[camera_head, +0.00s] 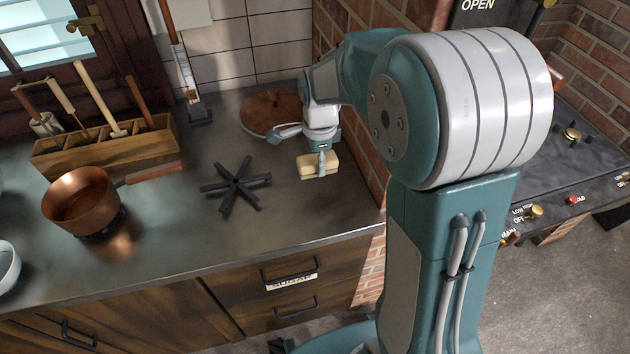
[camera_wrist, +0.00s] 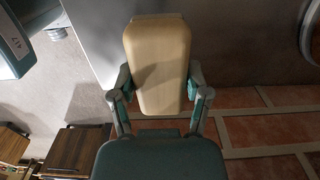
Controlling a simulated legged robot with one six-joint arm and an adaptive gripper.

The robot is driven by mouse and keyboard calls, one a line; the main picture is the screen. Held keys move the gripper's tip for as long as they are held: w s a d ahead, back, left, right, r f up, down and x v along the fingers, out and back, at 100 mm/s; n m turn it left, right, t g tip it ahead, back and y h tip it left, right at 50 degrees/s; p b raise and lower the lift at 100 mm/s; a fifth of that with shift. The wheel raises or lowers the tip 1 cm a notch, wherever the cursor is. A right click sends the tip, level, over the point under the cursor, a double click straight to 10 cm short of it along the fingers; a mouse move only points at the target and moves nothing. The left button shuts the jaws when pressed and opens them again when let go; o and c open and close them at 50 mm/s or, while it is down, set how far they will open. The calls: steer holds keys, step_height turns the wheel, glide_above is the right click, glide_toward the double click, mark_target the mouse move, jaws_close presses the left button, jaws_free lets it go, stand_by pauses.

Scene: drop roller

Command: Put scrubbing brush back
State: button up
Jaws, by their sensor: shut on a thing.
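My gripper (camera_head: 320,158) is shut on a pale wooden block with rounded edges, which looks like the scrubbing brush (camera_head: 308,167). In the wrist view the brush (camera_wrist: 158,60) lies lengthwise between the two fingers of my gripper (camera_wrist: 160,84), one on each long side. No bristles show in either view. The brush is over the right part of the dark counter (camera_head: 205,215); its exact height above it is hard to tell. A long wooden box (camera_head: 105,152) stands at the back left of the counter, with several handled tools upright in it.
A black star-shaped trivet (camera_head: 237,183) lies left of the brush. A round wooden board (camera_head: 270,113) lies behind my gripper. A copper pan (camera_head: 82,202) sits at the left with its handle pointing right. A brick wall (camera_head: 345,115) bounds the right. The counter's front right is clear.

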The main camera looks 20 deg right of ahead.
glide_above(318, 192)
step_height(318, 192, down, 5)
steer(key=shift+d+r, duration=0.1)
step_height(318, 192, down, 3)
steer(key=shift+f, duration=0.15)
steer(key=o, duration=1.2)
